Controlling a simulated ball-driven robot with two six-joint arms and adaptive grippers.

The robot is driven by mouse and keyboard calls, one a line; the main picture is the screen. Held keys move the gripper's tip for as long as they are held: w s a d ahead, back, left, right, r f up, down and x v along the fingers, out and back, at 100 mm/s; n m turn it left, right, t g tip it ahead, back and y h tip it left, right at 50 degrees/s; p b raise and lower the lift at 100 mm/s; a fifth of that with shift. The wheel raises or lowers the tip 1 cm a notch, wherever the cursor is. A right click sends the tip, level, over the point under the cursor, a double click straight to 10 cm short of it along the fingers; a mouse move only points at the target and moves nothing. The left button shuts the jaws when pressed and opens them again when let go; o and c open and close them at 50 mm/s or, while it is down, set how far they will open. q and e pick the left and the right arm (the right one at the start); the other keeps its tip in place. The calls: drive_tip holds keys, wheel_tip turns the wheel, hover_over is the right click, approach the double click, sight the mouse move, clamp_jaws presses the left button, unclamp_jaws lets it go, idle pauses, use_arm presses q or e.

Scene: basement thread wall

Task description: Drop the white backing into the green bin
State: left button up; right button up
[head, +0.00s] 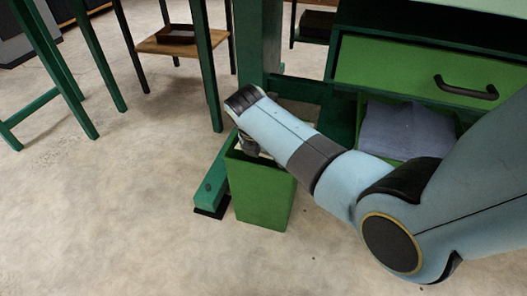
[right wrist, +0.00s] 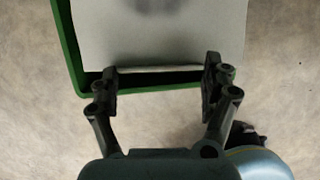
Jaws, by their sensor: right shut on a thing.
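The green bin (head: 262,195) stands on the floor near the centre of the head view. My right gripper (head: 249,147) is over its open top, mostly hidden behind my arm. In the right wrist view my right gripper (right wrist: 160,82) is shut on the white backing (right wrist: 155,38), a flat pale sheet spanning the space between the fingers. The sheet lies over the bin's opening in that view, with the green rim (right wrist: 67,45) at its left and along its near edge. How deep it hangs in the bin I cannot tell. My left gripper is out of view.
A green beam-like foot (head: 211,183) lies just left of the bin. A green cabinet drawer (head: 420,78) with a dark handle is at the upper right, above folded bluish cloth (head: 405,130). A small wooden shelf (head: 178,45) stands behind. The floor at front left is clear.

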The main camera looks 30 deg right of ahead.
drive_tip(key=o, duration=0.6)
drive_tip(key=v, duration=0.7)
drive_tip(key=shift+s+a+r, duration=0.1)
drive_tip(key=shift+r, duration=0.1)
